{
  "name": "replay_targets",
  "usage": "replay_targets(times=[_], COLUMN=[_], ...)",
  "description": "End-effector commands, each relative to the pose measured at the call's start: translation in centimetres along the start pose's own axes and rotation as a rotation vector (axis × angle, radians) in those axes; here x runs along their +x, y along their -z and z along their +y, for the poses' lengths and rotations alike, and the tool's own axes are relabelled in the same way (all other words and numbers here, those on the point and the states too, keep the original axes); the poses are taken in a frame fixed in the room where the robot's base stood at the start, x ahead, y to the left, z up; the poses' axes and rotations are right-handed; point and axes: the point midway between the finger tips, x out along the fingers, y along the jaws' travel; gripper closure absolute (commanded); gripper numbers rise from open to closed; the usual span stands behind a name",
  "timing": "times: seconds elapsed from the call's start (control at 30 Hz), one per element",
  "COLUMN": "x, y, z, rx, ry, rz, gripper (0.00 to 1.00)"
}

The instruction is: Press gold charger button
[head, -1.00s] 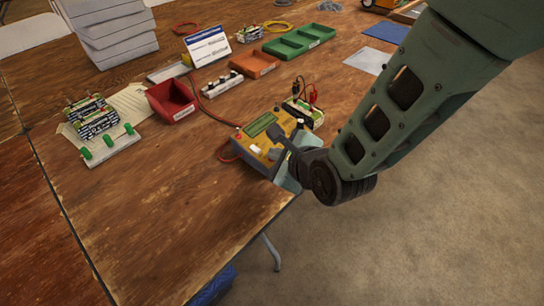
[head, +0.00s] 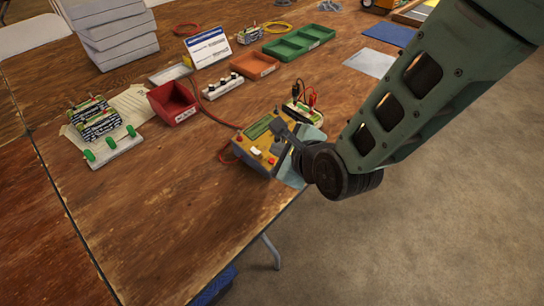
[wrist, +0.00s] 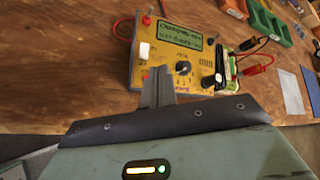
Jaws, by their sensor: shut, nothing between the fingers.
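The gold charger (head: 249,142) sits near the table's front right edge, with a green display, a white button (head: 255,152) and a red button (head: 271,161) on its top. In the wrist view the charger (wrist: 170,28) shows lit display text, a white button (wrist: 144,50) and a dark knob (wrist: 184,68).
A battery pack with red and black clips (head: 304,109) stands just behind the charger. A red bin (head: 172,103), an orange tray (head: 255,66) and a green tray (head: 299,43) lie farther back.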

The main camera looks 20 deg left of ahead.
Motion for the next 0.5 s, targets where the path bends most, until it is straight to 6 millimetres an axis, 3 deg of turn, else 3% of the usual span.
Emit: replay_targets(times=[0.3, 0.5], x=[-2.3, -2.6], y=[-1.8, -1.9], z=[-1.8, -1.9], rx=[0.000, 0.000], ry=[0.001, 0.000], rz=[-0.001, -0.001], gripper=[1.00, 1.00])
